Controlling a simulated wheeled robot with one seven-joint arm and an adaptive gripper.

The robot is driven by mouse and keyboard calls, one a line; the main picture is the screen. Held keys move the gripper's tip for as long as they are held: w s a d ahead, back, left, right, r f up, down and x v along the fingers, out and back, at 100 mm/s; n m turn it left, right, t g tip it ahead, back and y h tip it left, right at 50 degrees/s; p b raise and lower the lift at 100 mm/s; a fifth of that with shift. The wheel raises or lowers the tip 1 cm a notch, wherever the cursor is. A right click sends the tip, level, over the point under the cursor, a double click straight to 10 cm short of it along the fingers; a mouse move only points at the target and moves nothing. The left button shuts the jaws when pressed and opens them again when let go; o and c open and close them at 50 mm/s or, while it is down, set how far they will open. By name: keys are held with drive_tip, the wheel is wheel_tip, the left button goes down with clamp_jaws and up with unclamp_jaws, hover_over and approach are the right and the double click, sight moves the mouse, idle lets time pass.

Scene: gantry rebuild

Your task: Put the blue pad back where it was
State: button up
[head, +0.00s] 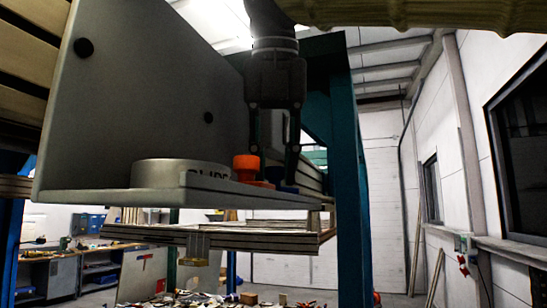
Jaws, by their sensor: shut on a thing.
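My gripper (274,172) points down over the right end of a grey shelf plate (225,198). Its fingers stand apart, and the left fingertip is partly hidden behind an orange knob-like piece (246,163). The blue pad (287,188) shows as a small dark blue patch low at the right fingertip, at plate height. My gripper appears shut on it; the grip itself is mostly hidden. I cannot tell whether the pad touches the plate.
A pale round disc (180,172) with dark lettering lies on the plate, left of the orange piece. A tall grey upright panel (150,90) rises behind. A teal post (350,170) stands close right of my gripper. A wooden-edged frame (215,236) lies below the plate.

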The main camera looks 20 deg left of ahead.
drive_tip(key=shift+f, duration=0.15)
drive_tip(key=o, duration=0.9)
drive_tip(key=b+v, duration=0.2)
drive_tip(key=v, duration=1)
drive_tip(key=shift+b, duration=0.35)
